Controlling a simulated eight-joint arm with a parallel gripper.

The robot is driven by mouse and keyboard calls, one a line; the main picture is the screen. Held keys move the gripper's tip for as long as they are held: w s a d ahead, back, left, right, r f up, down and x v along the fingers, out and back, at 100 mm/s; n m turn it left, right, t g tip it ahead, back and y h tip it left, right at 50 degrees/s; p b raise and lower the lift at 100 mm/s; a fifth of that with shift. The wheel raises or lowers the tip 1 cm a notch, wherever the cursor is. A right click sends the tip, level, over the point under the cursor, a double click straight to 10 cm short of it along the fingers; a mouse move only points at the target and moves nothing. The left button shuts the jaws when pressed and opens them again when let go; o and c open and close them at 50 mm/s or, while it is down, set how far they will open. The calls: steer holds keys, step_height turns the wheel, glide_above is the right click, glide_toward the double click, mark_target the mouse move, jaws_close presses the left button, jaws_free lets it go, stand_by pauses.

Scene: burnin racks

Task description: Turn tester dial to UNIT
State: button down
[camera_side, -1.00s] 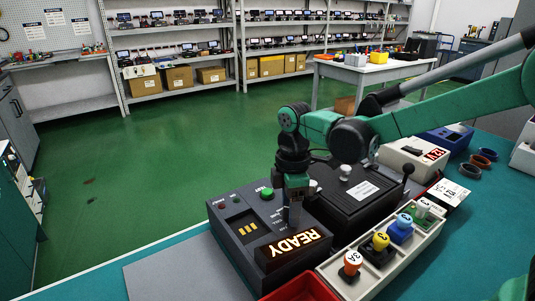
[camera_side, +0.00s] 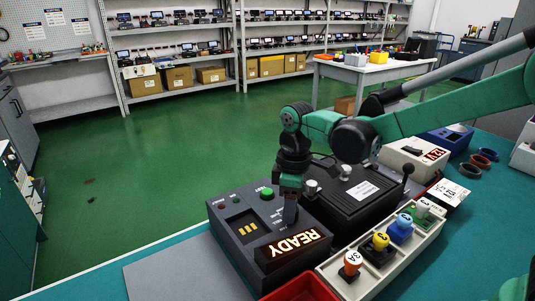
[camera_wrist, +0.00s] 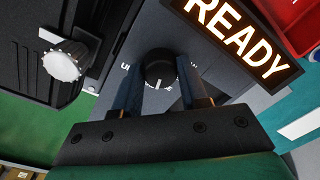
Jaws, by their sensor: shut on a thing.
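The tester (camera_side: 228,212) is a dark grey box with a lit READY display (camera_side: 292,248), a green button and a slot with yellow contacts. Its dial (camera_wrist: 160,68) is a round black knob with a white pointer mark on the side towards my gripper. A label starting with "U" (camera_wrist: 125,67) is left of the dial in the wrist view; the rest of the lettering is partly hidden. My gripper (camera_wrist: 157,76) has its two fingers shut on either side of the dial. It also shows in the side view (camera_side: 290,215), where it hides the dial.
A black box (camera_side: 350,205) with a silver knob (camera_wrist: 62,64) stands close beside the tester. A pale tray (camera_side: 385,262) of numbered coloured plugs and a red bin (camera_side: 305,289) lie in front. A grey mat (camera_side: 165,272) lies at the left.

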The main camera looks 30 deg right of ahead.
steer(key=m, duration=0.5)
steer(key=shift+m, duration=0.3)
steer(key=m, duration=0.5)
steer(key=shift+m+t, duration=0.3)
steer(key=shift+m, duration=0.1)
steer(key=shift+c, duration=2.3)
jaws_free()
steer(key=shift+s+d+r, duration=0.1)
steer(key=shift+d+r, duration=0.05)
steer(key=shift+r, duration=2.7)
